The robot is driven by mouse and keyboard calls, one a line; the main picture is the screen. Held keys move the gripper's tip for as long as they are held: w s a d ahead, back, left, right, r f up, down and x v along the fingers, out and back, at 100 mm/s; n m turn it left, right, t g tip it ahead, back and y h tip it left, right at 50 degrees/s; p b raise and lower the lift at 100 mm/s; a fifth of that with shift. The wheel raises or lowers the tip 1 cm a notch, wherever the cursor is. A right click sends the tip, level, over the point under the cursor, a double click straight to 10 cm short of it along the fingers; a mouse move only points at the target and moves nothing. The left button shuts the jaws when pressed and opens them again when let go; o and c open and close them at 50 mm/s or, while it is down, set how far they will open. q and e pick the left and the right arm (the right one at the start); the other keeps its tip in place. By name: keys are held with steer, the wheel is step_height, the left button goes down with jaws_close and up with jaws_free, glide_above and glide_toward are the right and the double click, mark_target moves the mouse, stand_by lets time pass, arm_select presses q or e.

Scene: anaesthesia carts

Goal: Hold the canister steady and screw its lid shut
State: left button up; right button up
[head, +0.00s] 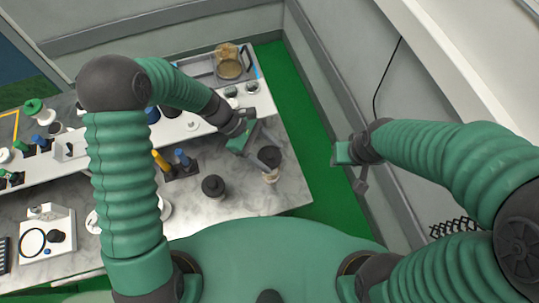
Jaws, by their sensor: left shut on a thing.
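A small canister (271,176) with a pale body and a dark round top (269,155) stands near the right end of the marble table. My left gripper (259,151) reaches down to it from the upper left and is shut on it; the fingers partly hide the contact. A separate dark, round, knobbed piece (213,186), which looks like a lid, lies on the table to the left of the canister. My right gripper (360,178) hangs over the green floor, right of the table and apart from everything. Its finger opening is not clear.
The marble table (235,208) is bare around the knobbed piece. A holder with yellow and blue items (181,160) stands further left. A raised white shelf runs behind, with a grey tray and an amber jar (229,63) at its far end. A wall rises at right.

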mark_target(278, 173)
arm_select(q)
steer(key=shift+d, duration=0.2)
steer(key=shift+d, duration=0.1)
steer(key=shift+a+f+b, duration=0.2)
steer(key=shift+f+b, duration=0.5)
steer(key=shift+f, duration=0.7)
steer(key=shift+d+f+b, duration=0.1)
steer(key=shift+f+b, duration=0.85)
steer(key=shift+f, duration=1.1)
steer(key=shift+f+b, duration=0.45)
steer(key=shift+f, duration=0.3)
